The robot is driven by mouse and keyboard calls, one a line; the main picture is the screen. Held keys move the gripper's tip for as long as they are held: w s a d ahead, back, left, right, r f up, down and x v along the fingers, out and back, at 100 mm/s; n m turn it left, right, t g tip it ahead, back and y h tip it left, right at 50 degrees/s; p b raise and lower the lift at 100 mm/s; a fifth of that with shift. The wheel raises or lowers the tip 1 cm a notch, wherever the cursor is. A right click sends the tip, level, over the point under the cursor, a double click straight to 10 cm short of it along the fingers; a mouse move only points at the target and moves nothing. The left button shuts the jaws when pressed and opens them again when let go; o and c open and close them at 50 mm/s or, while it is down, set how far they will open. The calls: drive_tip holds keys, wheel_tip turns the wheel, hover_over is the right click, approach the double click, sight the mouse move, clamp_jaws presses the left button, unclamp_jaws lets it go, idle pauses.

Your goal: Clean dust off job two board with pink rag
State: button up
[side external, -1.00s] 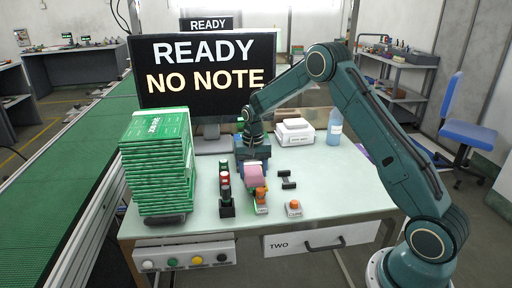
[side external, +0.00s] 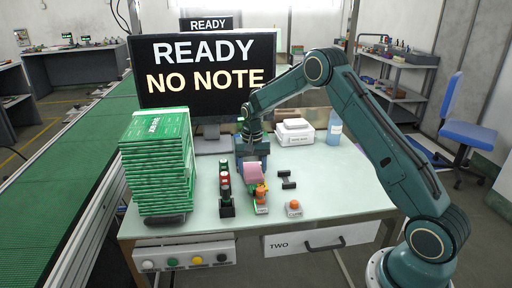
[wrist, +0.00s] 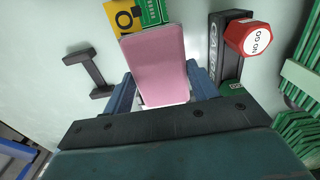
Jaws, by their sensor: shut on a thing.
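My gripper (side external: 251,160) is shut on the pink rag (side external: 252,172), low over the middle of the table. In the wrist view the rag (wrist: 157,62) sticks out flat between the two blue fingers of my gripper (wrist: 163,92). A green board (side external: 262,209) with an orange part on it lies just in front of the rag. The rag hides the rest. I cannot tell whether the rag touches the board, and no dust can be made out.
A tall stack of green boards (side external: 158,160) is further left. A black holder (side external: 287,180) and an orange button (side external: 293,208) are right. A monitor (side external: 205,80) reads "READY NO NOTE".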

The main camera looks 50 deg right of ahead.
drive_tip(key=shift+s+a+f, duration=0.1)
drive_tip(key=shift+s, duration=0.05)
drive_tip(key=shift+s+a, duration=0.4)
drive_tip(key=shift+a, duration=0.05)
drive_tip(key=shift+r, duration=0.2)
drive_tip(key=shift+s+a, duration=0.3)
drive_tip(key=shift+a, duration=0.05)
drive_tip(key=shift+s, duration=0.1)
drive_tip(key=shift+f, duration=0.1)
idle(0.6)
